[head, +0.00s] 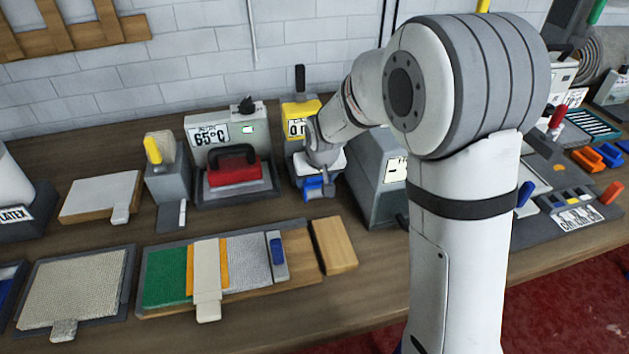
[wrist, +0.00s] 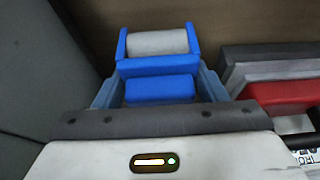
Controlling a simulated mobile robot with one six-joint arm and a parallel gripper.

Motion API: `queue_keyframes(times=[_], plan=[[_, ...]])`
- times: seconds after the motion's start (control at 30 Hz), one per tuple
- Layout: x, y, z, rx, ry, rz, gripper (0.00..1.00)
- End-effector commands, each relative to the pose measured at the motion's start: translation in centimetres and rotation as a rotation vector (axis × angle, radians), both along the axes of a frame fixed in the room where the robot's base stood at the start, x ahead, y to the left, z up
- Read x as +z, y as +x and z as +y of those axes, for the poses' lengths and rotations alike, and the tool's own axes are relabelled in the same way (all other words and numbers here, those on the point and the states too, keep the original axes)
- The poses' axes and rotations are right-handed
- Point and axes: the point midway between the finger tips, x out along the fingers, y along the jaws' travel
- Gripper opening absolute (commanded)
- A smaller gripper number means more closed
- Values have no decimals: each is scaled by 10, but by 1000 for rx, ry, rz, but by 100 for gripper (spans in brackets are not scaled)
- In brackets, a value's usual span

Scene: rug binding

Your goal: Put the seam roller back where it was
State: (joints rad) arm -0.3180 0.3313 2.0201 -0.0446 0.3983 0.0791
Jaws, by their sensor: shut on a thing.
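The seam roller (wrist: 158,62) shows in the wrist view as a blue frame and body with a pale grey roller at its far end. My gripper (wrist: 158,88) is shut on its blue body, with one light blue finger on each side. In the head view my gripper (head: 318,182) is at the back middle of the bench, in front of a yellow-topped device. The blue of the seam roller (head: 312,189) shows below my wrist there. The arm hides part of the bench to the right. I cannot tell whether the roller touches anything beneath it.
A dark grey box (head: 378,190) stands close on the right. In front lie a board with green and grey strips (head: 165,275) and a wooden block (head: 334,246).

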Motion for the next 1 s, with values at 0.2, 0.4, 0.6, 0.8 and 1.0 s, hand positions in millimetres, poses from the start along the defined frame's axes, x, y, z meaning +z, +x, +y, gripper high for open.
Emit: queue_keyframes(times=[0.2, 0.4, 0.6, 0.8, 1.0], plan=[[-13, 0, 0, 1, 0, -1, 44], [-14, 0, 1, 1, 0, -1, 44], [-16, 0, 1, 2, 0, 0, 75], [-16, 0, 1, 2, 0, 0, 87], [-14, 0, 1, 2, 0, 0, 87]])
